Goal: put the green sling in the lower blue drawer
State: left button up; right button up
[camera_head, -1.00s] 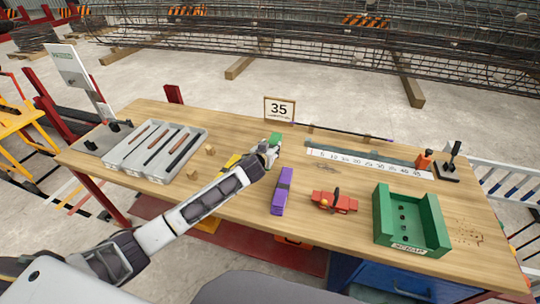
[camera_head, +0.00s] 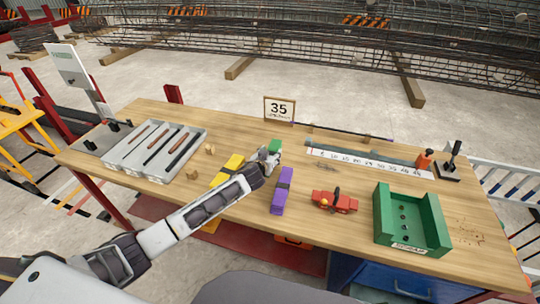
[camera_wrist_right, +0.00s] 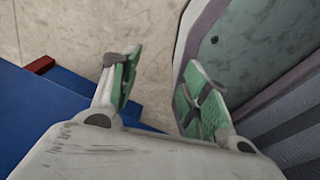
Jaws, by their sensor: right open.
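The green sling (camera_head: 275,146) shows as a small green end at the tips of my left gripper (camera_head: 269,156), which looks shut on it over the middle of the table; the rest of the sling is hidden by the gripper. The blue drawer cabinet (camera_head: 345,271) stands under the table's front right; only its upper part shows, and I cannot tell which drawer is the lower one. My right gripper (camera_wrist_right: 158,95) is open and empty in the right wrist view, with a blue surface (camera_wrist_right: 40,130) to its left, and is outside the head view.
A purple sling (camera_head: 282,192) lies right of my left gripper, a yellow sling (camera_head: 229,168) left of it. A red tool (camera_head: 335,202) and a green open box (camera_head: 436,227) stand to the right. A grey tray (camera_head: 150,172) holds several rods.

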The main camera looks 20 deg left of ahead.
pick_arm(q)
jog(key=shift+o, duration=0.7)
jog(key=shift+r, duration=0.2)
pick_arm(e)
jog(key=shift+s+a, duration=0.25)
jog(key=shift+s, duration=0.8)
